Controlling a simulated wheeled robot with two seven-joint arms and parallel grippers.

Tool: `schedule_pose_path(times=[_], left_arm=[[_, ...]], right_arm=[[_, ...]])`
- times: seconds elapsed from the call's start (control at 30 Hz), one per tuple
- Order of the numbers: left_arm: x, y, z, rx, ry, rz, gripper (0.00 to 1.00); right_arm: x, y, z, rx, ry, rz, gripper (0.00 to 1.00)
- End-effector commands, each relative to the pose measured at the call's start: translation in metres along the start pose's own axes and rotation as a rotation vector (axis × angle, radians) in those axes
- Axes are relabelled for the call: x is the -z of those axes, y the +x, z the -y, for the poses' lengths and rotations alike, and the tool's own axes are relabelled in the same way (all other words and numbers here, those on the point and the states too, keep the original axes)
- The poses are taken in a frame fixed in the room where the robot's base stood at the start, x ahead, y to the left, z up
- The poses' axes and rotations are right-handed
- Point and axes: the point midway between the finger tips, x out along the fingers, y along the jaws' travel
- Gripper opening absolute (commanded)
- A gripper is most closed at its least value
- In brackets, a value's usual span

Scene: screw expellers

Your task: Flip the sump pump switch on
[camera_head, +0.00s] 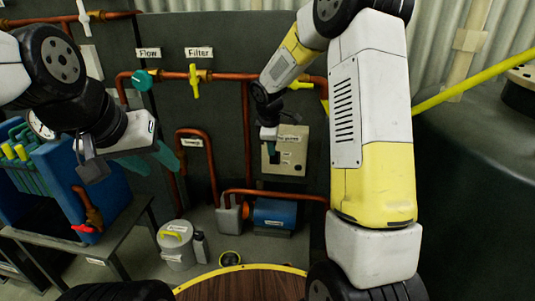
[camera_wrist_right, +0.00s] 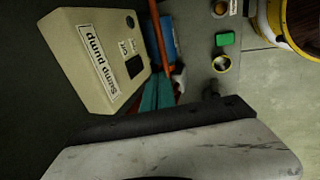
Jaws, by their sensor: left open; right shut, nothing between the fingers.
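The beige sump pump box (camera_head: 297,158) is on the dark wall, right of centre in the head view. In the right wrist view the sump pump box (camera_wrist_right: 84,62) appears rotated, with a "Sump pump" label, a dark square switch (camera_wrist_right: 134,66) and a small dark round part (camera_wrist_right: 130,21). I cannot tell which way the switch is set. My right gripper (camera_head: 268,133) is shut and empty in front of the box's upper left. Its teal fingertips (camera_wrist_right: 158,93) show beside the box, apart from the switch in that picture. My left gripper (camera_head: 164,158) is open and empty, well left of the box.
Copper pipes with a teal valve (camera_head: 142,79) and a yellow valve (camera_head: 194,82) run along the wall. A blue rack (camera_head: 62,180) is at left. A round wooden top (camera_head: 245,284) is in front.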

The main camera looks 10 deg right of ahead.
Motion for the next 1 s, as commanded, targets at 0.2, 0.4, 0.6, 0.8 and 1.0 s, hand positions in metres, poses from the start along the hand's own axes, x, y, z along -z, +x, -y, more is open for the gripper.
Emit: schedule_pose_path(times=[0.2,0.4,0.6,0.8,1.0], left_arm=[[0.000,0.000,0.000,0.000,0.000,0.000,0.44],[0.000,0.000,0.000,0.000,0.000,0.000,0.44],[0.000,0.000,0.000,0.000,0.000,0.000,0.44],[0.000,0.000,0.000,0.000,0.000,0.000,0.44],[0.000,0.000,0.000,0.000,0.000,0.000,0.44]], right_arm=[[0.000,0.000,0.000,0.000,0.001,0.000,0.00],[0.000,0.008,0.001,0.002,0.002,0.000,0.00],[0.000,0.041,0.001,0.004,0.001,0.002,0.00],[0.000,0.085,0.002,0.004,0.001,0.001,0.00],[0.000,0.109,-0.017,-0.001,0.006,-0.002,0.00]])
